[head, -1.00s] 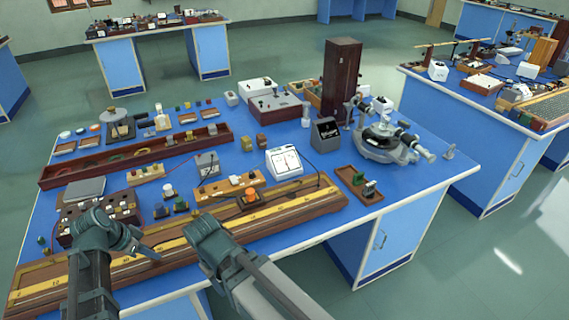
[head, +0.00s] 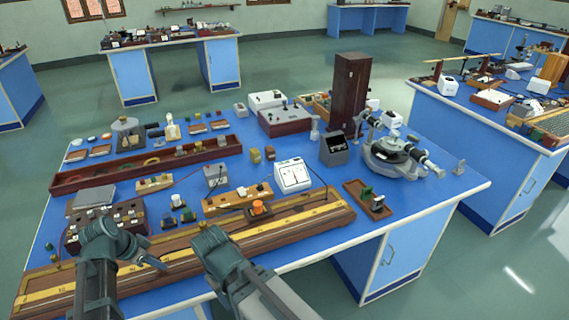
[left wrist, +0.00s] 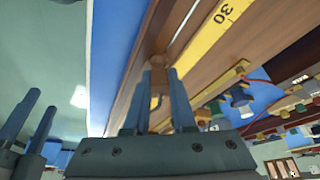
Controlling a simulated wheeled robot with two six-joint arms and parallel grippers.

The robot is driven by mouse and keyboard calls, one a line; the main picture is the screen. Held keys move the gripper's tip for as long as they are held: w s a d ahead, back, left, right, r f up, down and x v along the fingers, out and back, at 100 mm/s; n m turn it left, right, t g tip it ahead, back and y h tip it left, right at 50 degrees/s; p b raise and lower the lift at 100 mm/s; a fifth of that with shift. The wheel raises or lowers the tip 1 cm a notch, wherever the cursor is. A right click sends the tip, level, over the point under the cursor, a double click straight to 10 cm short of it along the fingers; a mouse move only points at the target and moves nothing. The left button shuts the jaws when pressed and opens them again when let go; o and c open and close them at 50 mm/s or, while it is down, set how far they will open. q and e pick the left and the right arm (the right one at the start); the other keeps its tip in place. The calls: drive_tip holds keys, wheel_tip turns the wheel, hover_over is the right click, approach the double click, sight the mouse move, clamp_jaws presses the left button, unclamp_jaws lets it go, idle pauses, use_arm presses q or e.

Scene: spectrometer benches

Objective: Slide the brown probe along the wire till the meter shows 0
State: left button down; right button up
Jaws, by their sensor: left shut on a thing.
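The long wooden wire board (head: 320,213) with a yellow scale lies along the front of the blue bench. My left gripper (head: 152,262) is low over the board's left part. In the left wrist view its fingers (left wrist: 158,82) are shut on the brown probe (left wrist: 157,72), above the board near the 30 mark. In the head view the probe is hidden. The white meter (head: 292,176) stands behind the board; its needle is too small to read. My right gripper shows at the left of the left wrist view (left wrist: 41,98), its fingers apart and empty.
An orange-topped piece (head: 259,208) stands at the back edge of the board. A wooden block with terminals (head: 237,198) and a dark resistance box (head: 130,215) are behind the board. A spectrometer (head: 395,155) stands at the right.

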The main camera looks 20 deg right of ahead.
use_arm(q)
drive_tip(key=shift+s+f, duration=0.15)
idle(0.8)
drive_tip(key=c, duration=0.7)
unclamp_jaws()
drive_tip(key=shift+a+r+p, duration=0.2)
drive_tip(key=shift+r+p, duration=0.3)
drive_tip(key=shift+p, duration=0.15)
drive_tip(key=p+v, duration=1.2)
drive_tip(key=v, duration=0.1)
drive_tip(key=shift+d, duration=0.15)
drive_tip(key=s+d+n+g+y, duration=0.1)
drive_tip(key=s+d+n, duration=0.1)
drive_tip(key=s+d, duration=0.1)
drive_tip(key=s+d+f+n+g+y, duration=0.1)
drive_tip(key=s+d+n+y, duration=0.1)
drive_tip(key=s, duration=0.4)
drive_tip(key=s+d+n+y, duration=0.2)
drive_tip(key=s+d+n, duration=0.2)
drive_tip(key=d, duration=0.1)
drive_tip(key=shift+s+d+f+g, duration=0.25)
drive_tip(key=shift+g, duration=0.15)
